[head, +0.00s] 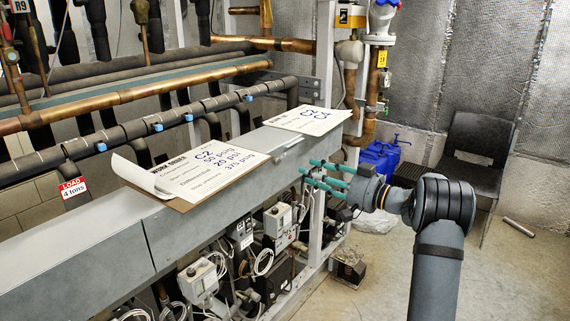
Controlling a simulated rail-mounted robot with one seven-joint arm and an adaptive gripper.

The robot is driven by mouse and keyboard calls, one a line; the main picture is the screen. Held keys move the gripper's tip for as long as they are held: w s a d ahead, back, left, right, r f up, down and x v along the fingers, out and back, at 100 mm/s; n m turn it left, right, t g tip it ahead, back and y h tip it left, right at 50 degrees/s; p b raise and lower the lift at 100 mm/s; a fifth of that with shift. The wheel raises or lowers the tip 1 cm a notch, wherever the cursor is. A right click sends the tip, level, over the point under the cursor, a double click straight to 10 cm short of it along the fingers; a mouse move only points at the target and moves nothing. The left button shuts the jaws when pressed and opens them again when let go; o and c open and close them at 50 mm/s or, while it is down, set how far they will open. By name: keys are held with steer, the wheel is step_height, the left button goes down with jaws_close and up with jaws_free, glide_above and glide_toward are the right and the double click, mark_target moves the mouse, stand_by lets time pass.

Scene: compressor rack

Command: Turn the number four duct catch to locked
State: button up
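The long grey duct (75,262) runs from the lower left toward the back right, with a seam in its front face. No catch on it can be made out clearly, nor any number or locked mark. My gripper (306,171) has teal fingers that point left at the front face of the duct's far right part. The fingers are spread with a gap between them, and nothing shows held. Whether the tips touch the duct cannot be told. The fingers cover part of the duct face there.
A clipboard with a work order (205,170) and another sheet (308,120) lie on the duct. Grey control boxes (278,222) and cables hang below it. Copper and black pipes run behind. A blue jug (380,157) and a dark chair (475,160) stand at the right; some floor is clear.

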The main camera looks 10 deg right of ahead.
mark_target(279, 162)
steer(key=p+x, duration=0.4)
steer(key=x, duration=0.5)
steer(key=shift+a+r+p, duration=0.2)
steer(key=shift+p, duration=0.15)
steer(key=shift+w+a+f, duration=0.15)
steer(key=shift+w+a, duration=0.15)
steer(key=shift+w, duration=0.1)
steer(key=shift+c, duration=1.2)
jaws_close()
